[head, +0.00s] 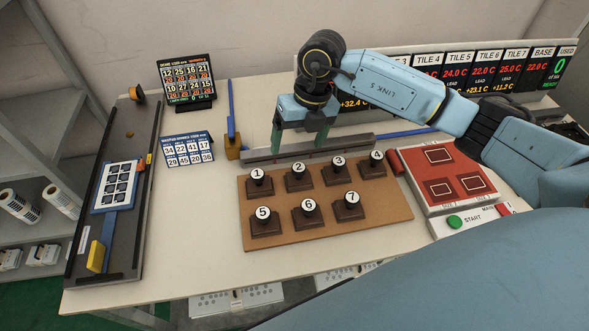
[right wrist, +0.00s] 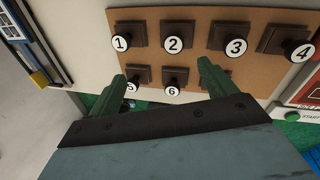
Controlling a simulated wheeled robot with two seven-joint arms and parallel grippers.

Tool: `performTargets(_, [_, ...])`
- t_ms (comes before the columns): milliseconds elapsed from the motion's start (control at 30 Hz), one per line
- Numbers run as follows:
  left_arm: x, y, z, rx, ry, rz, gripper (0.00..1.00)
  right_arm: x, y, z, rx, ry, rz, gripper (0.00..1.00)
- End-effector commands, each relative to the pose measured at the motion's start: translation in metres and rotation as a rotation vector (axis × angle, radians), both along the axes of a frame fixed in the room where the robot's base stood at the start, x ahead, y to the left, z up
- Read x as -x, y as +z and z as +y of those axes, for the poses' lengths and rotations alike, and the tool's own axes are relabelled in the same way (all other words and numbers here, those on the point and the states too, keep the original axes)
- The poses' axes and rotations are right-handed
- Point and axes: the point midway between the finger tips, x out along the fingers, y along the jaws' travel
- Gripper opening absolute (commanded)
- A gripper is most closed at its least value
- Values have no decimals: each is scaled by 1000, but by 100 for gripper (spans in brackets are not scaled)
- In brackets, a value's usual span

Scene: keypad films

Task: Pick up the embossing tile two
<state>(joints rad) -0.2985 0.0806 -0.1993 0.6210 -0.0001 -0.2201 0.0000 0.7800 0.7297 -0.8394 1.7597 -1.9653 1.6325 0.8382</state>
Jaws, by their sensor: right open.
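Embossing tile two (head: 298,184) is a dark brown block with a round white knob marked 2. It stands upright in the back row of the brown board (head: 385,222), between tile one (head: 257,190) and tile three (head: 337,178). My right gripper (head: 299,146) is open and empty, fingers pointing down, just behind tile two in the head view and apart from it. In the right wrist view tile two (right wrist: 177,33) shows whole, beyond the open fingers (right wrist: 162,74). The fingers partly cover tiles five and seven there. My left gripper is not in view.
Tile four (head: 373,170) and a front row with tiles five, six (head: 310,219) and seven share the board. A grey rail (head: 350,146) runs behind it. A red press panel (head: 415,163) stands right. A dark track (head: 130,230) and number cards stand left.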

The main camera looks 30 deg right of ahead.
Motion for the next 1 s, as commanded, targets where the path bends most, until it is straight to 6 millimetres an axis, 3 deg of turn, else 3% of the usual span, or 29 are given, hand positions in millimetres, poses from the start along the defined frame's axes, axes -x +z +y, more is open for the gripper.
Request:
performTargets(100, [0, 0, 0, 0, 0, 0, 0, -3, 2, -22, 98, -29, 7, 84])
performTargets(200, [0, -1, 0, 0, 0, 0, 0, -3, -8, -27, 122, -37, 15, 84])
performTargets(500, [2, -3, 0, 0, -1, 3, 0, -3, -63, -20, 118, -35, 14, 84])
performTargets(767, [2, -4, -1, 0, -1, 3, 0, -3, -82, -16, 116, -33, 12, 84])
performTargets(1000, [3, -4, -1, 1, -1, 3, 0, 0, -117, -7, 117, -35, 13, 84])
